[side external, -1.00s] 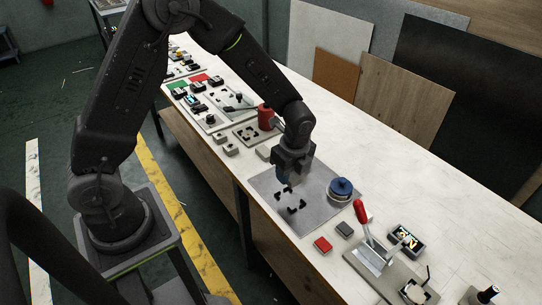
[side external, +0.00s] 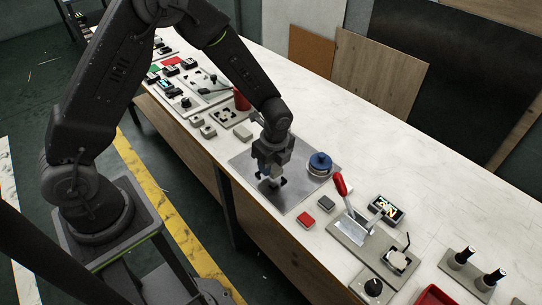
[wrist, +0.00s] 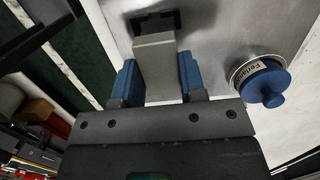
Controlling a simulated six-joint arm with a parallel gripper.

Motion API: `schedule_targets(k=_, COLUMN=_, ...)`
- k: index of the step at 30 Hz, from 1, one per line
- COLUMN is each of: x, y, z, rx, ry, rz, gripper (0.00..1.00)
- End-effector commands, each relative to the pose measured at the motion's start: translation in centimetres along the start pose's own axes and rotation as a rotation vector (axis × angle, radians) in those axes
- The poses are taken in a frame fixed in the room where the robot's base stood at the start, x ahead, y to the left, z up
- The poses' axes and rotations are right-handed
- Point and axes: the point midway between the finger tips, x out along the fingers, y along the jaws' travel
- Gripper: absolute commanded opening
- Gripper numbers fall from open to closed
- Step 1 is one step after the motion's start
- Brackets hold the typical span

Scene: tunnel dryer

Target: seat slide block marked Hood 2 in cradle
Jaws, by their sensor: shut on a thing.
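My gripper (side external: 268,178) is over the metal plate (side external: 300,199), low down at the black corner pieces of the cradle (side external: 284,181). In the wrist view its blue fingers (wrist: 157,82) are shut on a plain grey block (wrist: 155,66), which I take as the slide block. No Hood 2 marking can be read on it. A dark part of the cradle (wrist: 157,20) shows beyond the block's end. The gripper hides most of the cradle in the side view, so I cannot tell whether the block touches the plate or lies between the corners.
A blue-knobbed round pot (side external: 319,164) stands on the plate right of my gripper. A red block (side external: 305,220) and a dark block (side external: 326,203) lie in front. A red-handled lever clamp (side external: 343,190) stands further right. The table's back strip is clear.

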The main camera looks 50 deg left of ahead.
Motion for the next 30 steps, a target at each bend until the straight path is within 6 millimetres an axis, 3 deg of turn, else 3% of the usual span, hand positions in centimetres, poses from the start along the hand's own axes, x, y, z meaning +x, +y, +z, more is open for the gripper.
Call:
schedule_targets(k=9, x=1.4, y=0.0, z=-0.2, rx=0.0, ry=0.0, rz=-0.002, gripper=0.0)
schedule_targets(k=30, x=1.5, y=0.0, z=-0.2, rx=0.0, ry=0.0, rz=-0.002, gripper=0.0)
